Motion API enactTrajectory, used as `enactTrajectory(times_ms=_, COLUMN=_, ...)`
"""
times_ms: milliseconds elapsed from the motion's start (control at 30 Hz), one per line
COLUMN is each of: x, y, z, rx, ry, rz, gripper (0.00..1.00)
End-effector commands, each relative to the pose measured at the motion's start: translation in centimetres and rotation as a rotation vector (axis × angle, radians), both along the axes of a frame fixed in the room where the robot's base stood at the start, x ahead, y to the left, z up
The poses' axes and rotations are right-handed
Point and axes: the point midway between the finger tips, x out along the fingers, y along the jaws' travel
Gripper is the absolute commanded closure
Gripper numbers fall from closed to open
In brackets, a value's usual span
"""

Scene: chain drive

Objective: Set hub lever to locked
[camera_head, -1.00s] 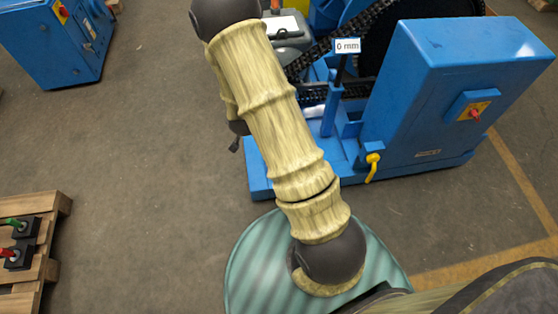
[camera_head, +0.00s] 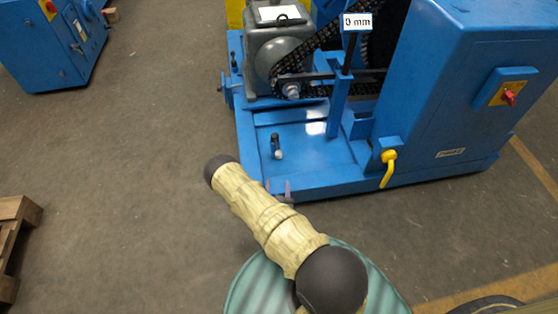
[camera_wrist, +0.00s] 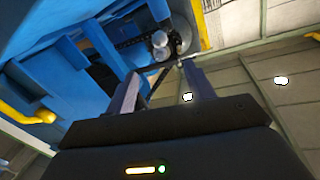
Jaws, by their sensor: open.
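A yellow lever (camera_head: 388,168) hangs from a blue block at the lower left corner of the blue machine cabinet (camera_head: 450,110), its free end pointing down. It is the plainest lever in view; no label names it as the hub lever. In the wrist view a yellow bent handle (camera_wrist: 28,113) shows at the left edge. My gripper (camera_head: 278,187) is near the front edge of the blue machine base, left of the yellow lever and apart from it. Its two fingers stand apart and empty in the wrist view (camera_wrist: 162,72).
A short dark upright pin (camera_head: 277,147) stands on the blue base. Behind it are a grey motor (camera_head: 280,55), a black chain (camera_head: 312,45) and a "0 mm" sign (camera_head: 357,22). A red switch (camera_head: 508,98) is on the cabinet.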

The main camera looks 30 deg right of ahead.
Motion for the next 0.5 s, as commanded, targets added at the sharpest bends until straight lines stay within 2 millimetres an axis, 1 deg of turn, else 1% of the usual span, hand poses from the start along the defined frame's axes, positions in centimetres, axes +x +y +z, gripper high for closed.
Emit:
enactTrajectory(times_ms=33, x=-0.36, y=0.06, z=-0.80, rx=-0.010, ry=-0.010, rz=0.010, gripper=0.47)
enactTrajectory(times_ms=367, x=-0.53, y=0.08, z=-0.60, rx=-0.015, ry=-0.017, rz=0.014, gripper=0.47)
enactTrajectory(times_ms=500, x=-0.11, y=-0.12, z=-0.65, rx=-0.014, ry=-0.019, rz=0.013, gripper=0.47)
